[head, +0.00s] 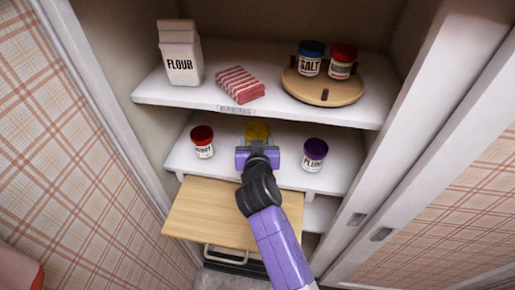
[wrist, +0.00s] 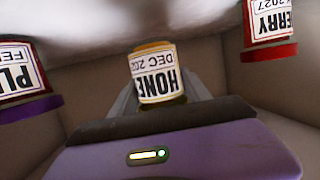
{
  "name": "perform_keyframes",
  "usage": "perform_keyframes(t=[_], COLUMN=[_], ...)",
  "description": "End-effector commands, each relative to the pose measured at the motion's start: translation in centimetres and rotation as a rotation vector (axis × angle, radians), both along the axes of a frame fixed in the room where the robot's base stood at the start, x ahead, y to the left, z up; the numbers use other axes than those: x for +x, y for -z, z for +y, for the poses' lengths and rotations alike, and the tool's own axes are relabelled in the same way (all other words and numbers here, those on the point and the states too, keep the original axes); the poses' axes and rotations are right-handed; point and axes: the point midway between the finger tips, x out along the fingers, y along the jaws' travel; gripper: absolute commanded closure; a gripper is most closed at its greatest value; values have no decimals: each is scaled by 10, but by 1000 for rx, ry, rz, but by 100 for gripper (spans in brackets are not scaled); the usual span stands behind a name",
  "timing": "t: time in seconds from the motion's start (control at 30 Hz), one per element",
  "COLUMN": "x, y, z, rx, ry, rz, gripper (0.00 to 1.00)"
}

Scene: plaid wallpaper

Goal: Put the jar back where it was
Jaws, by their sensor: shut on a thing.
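The honey jar (wrist: 158,75) has a yellow lid and a white label reading "HONE" and "DEC 202", upside down in the wrist view. In the head view only its yellow lid (head: 257,130) shows well, at the middle shelf (head: 232,165). My gripper (head: 257,146) is shut on this jar, with a finger on each side. The gripper hides the jar's lower part in the head view, so I cannot tell whether it touches the shelf. A red-lidded cherry jar (head: 203,142) stands to its left and a purple-lidded plum jar (head: 314,154) to its right.
The upper shelf (head: 150,92) overhangs behind, holding a flour bag (head: 181,55), a striped packet (head: 241,84) and a wooden turntable (head: 322,89) with a salt jar (head: 311,58) and a red-lidded jar (head: 342,62). A wooden board (head: 215,210) sticks out below.

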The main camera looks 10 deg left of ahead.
Motion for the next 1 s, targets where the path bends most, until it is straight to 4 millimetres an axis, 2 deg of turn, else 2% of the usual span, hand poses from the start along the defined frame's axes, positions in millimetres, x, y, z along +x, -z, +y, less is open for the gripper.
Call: perform_keyframes(t=[0.3,0.77,0.8,0.9,1.0], x=[0,0,0,0,0], y=[35,42,43,42,42], z=[0,0,0,0,0], rx=[0,1,0,0,0], ry=[0,0,0,0,0], rz=[0,-3,0,0,0], gripper=[100,100,43,23,23])
